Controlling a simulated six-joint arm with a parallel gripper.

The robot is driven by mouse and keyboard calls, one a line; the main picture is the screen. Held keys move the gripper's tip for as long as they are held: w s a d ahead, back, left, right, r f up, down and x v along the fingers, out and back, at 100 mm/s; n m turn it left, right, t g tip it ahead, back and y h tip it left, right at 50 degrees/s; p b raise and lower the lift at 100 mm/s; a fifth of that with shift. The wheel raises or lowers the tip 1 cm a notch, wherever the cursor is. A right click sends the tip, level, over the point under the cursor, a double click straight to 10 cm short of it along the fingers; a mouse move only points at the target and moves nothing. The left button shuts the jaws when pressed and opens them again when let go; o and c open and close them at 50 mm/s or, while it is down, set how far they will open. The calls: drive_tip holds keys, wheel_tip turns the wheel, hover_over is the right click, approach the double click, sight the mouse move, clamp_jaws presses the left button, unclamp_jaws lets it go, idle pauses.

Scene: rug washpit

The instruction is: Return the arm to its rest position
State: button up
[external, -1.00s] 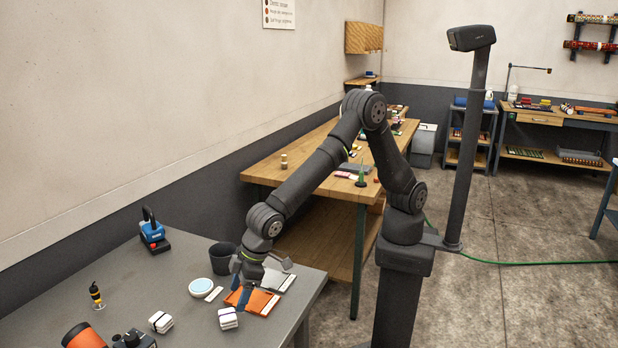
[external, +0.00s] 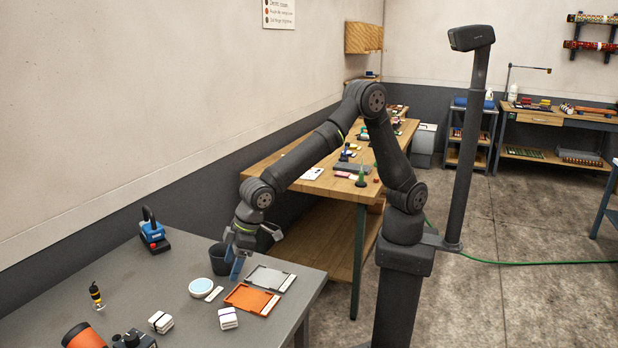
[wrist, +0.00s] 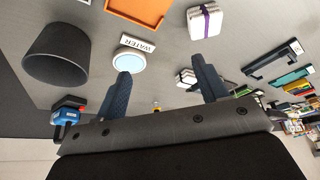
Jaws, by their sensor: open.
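My gripper (external: 239,268) hangs above the grey table, near the dark cup and the trays in the external view. In the wrist view my gripper (wrist: 165,82) shows two blue fingers spread apart with nothing between them. My arm is bent, its upper links raised over the wooden bench behind.
On the grey table (external: 180,335) are an orange tray (external: 250,298), a grey tray (external: 268,278), a dark cup (external: 218,260), a round dish (external: 201,287) beside a WATER label (wrist: 137,43), and strapped white stacks (external: 228,318). A blue-and-black device (external: 152,233) stands at the back left.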

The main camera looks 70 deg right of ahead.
drive_tip(key=w+d+r+m+t+h, duration=0.1)
drive_tip(key=w+d+r+m, duration=0.15)
drive_tip(key=w+d, duration=0.95)
drive_tip(key=w+d+r+m+h, duration=0.1)
drive_tip(key=w+d+m, duration=0.3)
drive_tip(key=w+d, duration=0.8)
drive_tip(key=w+d+m, duration=0.1)
drive_tip(key=w+d, duration=0.4)
drive_tip(key=d, duration=0.3)
drive_tip(key=w+d+m+h, duration=0.1)
drive_tip(key=w+d+m, duration=0.1)
drive_tip(key=w+d, duration=0.3)
drive_tip(key=w+d+m+h, duration=0.1)
drive_tip(key=w+d, duration=0.4)
drive_tip(key=d, duration=0.6)
drive_tip(key=shift+d+r+m, duration=0.25)
drive_tip(key=shift+d+m, duration=0.05)
drive_tip(key=shift+m, duration=0.15)
